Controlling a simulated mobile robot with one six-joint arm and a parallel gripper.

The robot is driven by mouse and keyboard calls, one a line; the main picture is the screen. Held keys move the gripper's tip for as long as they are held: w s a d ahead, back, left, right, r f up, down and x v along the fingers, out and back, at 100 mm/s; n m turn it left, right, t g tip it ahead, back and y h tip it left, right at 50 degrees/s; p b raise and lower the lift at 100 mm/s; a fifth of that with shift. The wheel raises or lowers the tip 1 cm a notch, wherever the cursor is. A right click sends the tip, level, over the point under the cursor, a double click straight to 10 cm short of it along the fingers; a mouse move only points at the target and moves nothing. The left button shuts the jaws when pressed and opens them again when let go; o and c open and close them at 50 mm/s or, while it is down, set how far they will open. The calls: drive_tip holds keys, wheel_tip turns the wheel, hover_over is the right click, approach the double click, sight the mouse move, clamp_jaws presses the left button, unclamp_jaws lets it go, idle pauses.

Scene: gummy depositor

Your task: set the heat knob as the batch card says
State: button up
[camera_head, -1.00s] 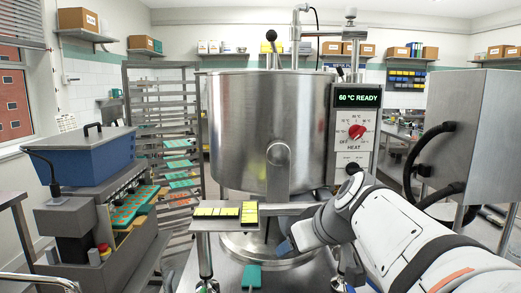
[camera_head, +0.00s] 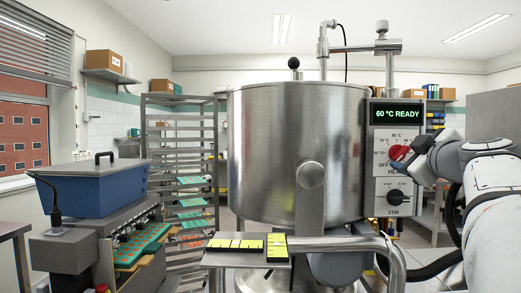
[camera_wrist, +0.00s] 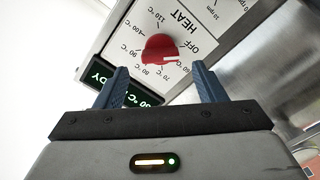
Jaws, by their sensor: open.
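The red heat knob (camera_head: 397,153) sits on the white HEAT dial plate of the control panel (camera_head: 396,186), right of the steel kettle. The display (camera_head: 398,113) reads 60 °C READY. My gripper (camera_wrist: 160,82) is open, its two blue fingers spread on either side below the knob in the picture, with nothing between them. In the head view my gripper (camera_head: 410,160) partly covers the dial's right side. I cannot identify a batch card.
A black STIR knob (camera_head: 397,197) lies just below the heat dial. The large steel kettle (camera_head: 280,150) stands directly left of the panel. A steel pipe rail (camera_head: 340,243) and a small shelf with yellow pieces (camera_head: 238,258) are in front. A tray rack (camera_head: 180,160) stands behind left.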

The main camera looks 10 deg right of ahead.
sight(400, 153)
drive_tip(key=shift+x, duration=1.5)
drive_tip(key=shift+c, duration=0.4)
drive_tip(key=shift+f, duration=0.1)
drive_tip(key=c, duration=0.9)
